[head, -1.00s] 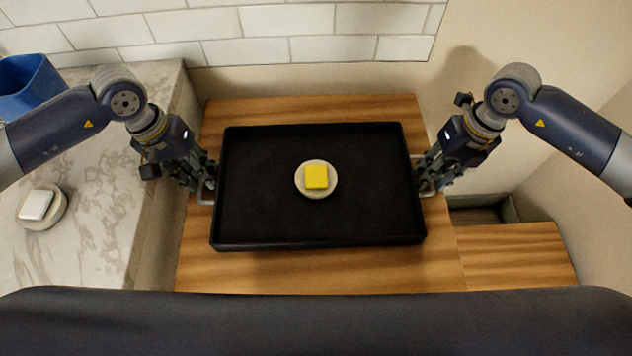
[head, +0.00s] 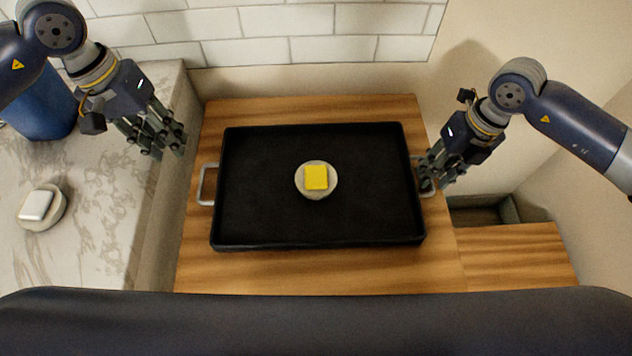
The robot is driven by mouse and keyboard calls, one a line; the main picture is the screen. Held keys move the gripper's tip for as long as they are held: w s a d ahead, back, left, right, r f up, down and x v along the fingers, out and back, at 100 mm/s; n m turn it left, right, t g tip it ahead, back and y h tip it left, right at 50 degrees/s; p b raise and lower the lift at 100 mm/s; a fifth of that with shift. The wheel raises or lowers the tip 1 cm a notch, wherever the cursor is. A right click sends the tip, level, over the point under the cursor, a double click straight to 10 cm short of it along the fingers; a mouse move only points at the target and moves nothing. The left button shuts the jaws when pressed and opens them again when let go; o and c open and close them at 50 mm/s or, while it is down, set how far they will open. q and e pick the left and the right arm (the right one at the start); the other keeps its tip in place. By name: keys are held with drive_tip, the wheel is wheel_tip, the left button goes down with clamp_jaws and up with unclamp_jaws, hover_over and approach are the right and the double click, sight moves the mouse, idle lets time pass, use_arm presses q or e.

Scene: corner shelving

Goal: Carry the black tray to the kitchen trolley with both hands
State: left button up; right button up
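The black tray (head: 260,215) lies flat on a wooden top (head: 310,272), which may be the kitchen trolley. A round pale dish with a yellow block (head: 316,177) sits near the tray's middle. The tray's left metal handle (head: 206,185) is bare. My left gripper (head: 164,150) is empty, its fingers apart, up and left of that handle near the marble counter's edge. My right gripper (head: 428,182) is at the tray's right handle (head: 430,191), which its fingers partly hide. I cannot tell whether these fingers grip it.
A marble counter (head: 95,215) on the left bears a blue container (head: 45,112) and a round dish with a white block (head: 36,205). A tiled wall (head: 290,48) stands behind. At the right are an open recess (head: 482,211) and a lower wooden surface (head: 515,255).

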wheel_tip(320, 180, up, 11)
drive_tip(key=d, duration=0.2)
drive_tip(key=shift+f, duration=0.2)
idle(0.4)
